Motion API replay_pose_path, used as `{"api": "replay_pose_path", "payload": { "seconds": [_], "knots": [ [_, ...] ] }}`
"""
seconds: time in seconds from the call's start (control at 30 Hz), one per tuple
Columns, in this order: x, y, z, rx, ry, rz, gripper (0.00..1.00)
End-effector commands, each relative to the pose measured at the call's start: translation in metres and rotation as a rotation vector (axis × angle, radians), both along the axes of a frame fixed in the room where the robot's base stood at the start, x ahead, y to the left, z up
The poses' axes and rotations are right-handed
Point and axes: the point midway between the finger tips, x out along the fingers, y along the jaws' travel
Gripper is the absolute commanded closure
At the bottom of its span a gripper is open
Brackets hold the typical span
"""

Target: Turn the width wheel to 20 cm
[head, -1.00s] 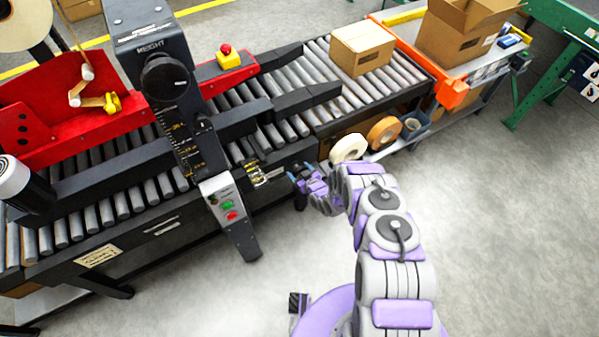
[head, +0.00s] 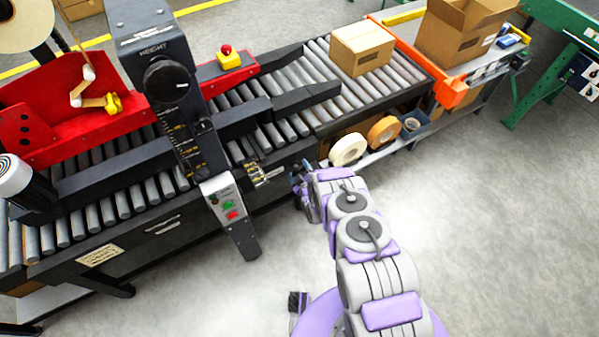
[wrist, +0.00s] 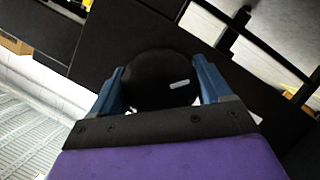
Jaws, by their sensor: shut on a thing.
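The width wheel (wrist: 155,80) is a round black knob with a short pale mark on its right part, seen in the wrist view. My gripper (wrist: 160,88) has its two blue fingers on either side of the wheel and is shut on it. In the head view my gripper (head: 300,182) is at the near side of the conveyor machine, and my arm hides the wheel there. A yellow-marked scale (head: 257,175) sits on the machine's side left of my gripper. Its numbers are too small to read.
A black post carries a height knob (head: 166,80) and a button panel (head: 223,203) left of my gripper. Tape rolls (head: 348,149) lie on a low shelf to the right. A closed carton (head: 362,50) sits on the rollers.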

Motion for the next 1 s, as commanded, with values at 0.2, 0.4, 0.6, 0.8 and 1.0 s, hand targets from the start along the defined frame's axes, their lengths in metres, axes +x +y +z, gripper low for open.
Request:
{"api": "replay_pose_path", "payload": {
  "seconds": [0.2,0.4,0.6,0.8,1.0],
  "knots": [
    [-0.0024,0.0006,-0.0039,-0.101,-0.061,0.003,0.53],
    [-0.0023,-0.0001,-0.0035,-0.154,-0.096,0.003,0.53],
    [-0.0026,-0.0003,-0.0035,-0.172,-0.107,0.003,0.53],
    [-0.0028,0.0,-0.0037,-0.175,-0.107,0.003,0.53],
    [-0.003,-0.0001,-0.0039,-0.174,-0.106,0.003,0.16]
  ]
}}
